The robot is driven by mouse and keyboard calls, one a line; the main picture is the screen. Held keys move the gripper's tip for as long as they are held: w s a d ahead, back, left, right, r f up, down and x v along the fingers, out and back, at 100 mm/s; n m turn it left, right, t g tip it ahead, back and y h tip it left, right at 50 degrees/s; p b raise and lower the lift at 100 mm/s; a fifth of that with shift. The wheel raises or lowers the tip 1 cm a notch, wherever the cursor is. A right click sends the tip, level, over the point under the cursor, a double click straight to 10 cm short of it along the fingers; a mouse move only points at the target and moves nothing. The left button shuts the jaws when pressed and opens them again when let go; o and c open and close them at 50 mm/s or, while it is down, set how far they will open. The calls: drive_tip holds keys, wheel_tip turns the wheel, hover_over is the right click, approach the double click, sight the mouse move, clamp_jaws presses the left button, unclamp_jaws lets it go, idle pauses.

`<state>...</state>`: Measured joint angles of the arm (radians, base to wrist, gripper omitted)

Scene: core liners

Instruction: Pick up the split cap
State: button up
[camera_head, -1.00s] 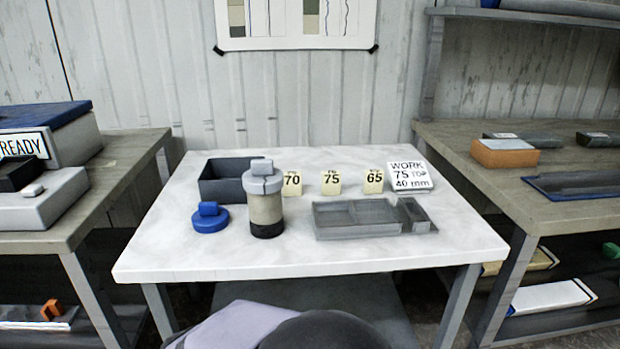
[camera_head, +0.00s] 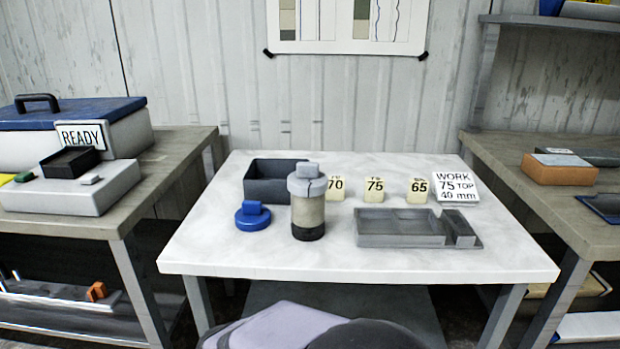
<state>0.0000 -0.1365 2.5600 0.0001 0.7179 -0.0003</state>
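A grey cap (camera_head: 307,181) with a dark crack across it and a block-shaped knob on top sits on a beige cylinder (camera_head: 308,213) with a black base. The cylinder stands upright on the white marbled table (camera_head: 340,263), left of its middle. A separate blue cap (camera_head: 252,216) with a blue knob lies on the table to the left and looks whole. My gripper's fingers do not show. Rounded grey and lilac parts (camera_head: 285,328), which look like my own body, fill the bottom edge.
An open dark box (camera_head: 275,186) stands behind the caps. Number cards 70, 75 (camera_head: 374,190) and 65 and a WORK sign (camera_head: 456,190) stand along the back. A grey divided tray (camera_head: 400,240) lies at right. The table's front strip is clear. Side benches flank it.

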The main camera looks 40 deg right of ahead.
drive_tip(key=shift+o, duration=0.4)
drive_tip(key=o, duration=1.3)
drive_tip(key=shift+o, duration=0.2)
